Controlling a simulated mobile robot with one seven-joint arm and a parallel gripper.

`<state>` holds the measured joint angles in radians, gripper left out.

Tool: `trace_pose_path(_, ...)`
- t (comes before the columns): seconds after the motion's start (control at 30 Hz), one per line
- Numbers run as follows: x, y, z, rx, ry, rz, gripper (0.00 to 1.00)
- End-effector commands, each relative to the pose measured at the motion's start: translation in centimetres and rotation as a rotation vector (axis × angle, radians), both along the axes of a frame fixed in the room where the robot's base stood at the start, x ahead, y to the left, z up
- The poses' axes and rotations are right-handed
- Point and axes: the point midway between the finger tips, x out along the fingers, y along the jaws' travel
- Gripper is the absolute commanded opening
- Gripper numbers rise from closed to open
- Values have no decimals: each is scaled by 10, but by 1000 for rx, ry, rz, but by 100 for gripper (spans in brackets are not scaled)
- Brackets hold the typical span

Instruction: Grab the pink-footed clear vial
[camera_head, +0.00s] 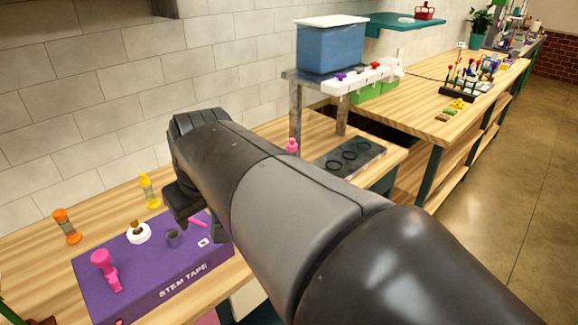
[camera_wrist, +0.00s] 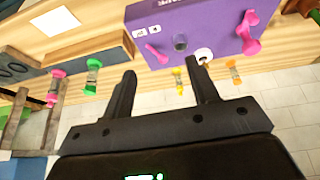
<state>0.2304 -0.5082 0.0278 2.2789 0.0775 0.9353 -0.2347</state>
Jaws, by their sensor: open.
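The pink-footed clear vial (camera_wrist: 54,87) shows at the left of the wrist view, with pink ends and a pale middle. In the head view only its pink top (camera_head: 292,147) shows behind my arm; the rest is hidden. My gripper (camera_wrist: 162,84) is open, with nothing between its fingers. In the wrist view the vial lies outside the left finger, beyond a green-ended vial (camera_wrist: 92,77). In the head view my gripper (camera_head: 182,208) hangs by the back edge of the purple box, to the left of the pink vial.
The purple STEM TAPE box (camera_head: 170,277) holds a grey cup (camera_head: 173,238), a white roll (camera_head: 138,233) and a pink tool (camera_head: 106,270). Yellow (camera_head: 149,190) and orange (camera_head: 66,226) vials stand behind it. A dark plate with rings (camera_head: 350,157) and a metal stand (camera_head: 295,110) are further right.

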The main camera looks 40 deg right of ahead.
Motion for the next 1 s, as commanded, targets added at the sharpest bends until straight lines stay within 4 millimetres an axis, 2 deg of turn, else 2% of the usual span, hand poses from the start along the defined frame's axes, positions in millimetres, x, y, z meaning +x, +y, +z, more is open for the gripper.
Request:
trace_pose_path(0.03,15,-16,4,-1,14,-11,54)
trace_pose_path(0.2,60,-72,15,-4,40,-11,54)
trace_pose_path(0.37,94,-137,17,2,55,-8,54)
trace_pose_path(0.5,114,-204,12,13,57,-5,54)
trace_pose_path(0.7,124,-303,-5,30,44,0,54)
trace_pose_path(0.8,121,-342,-13,35,33,2,54)
trace_pose_path(0.9,118,-367,-19,38,24,6,54)
trace_pose_path(1.0,117,-380,-24,39,18,8,54)
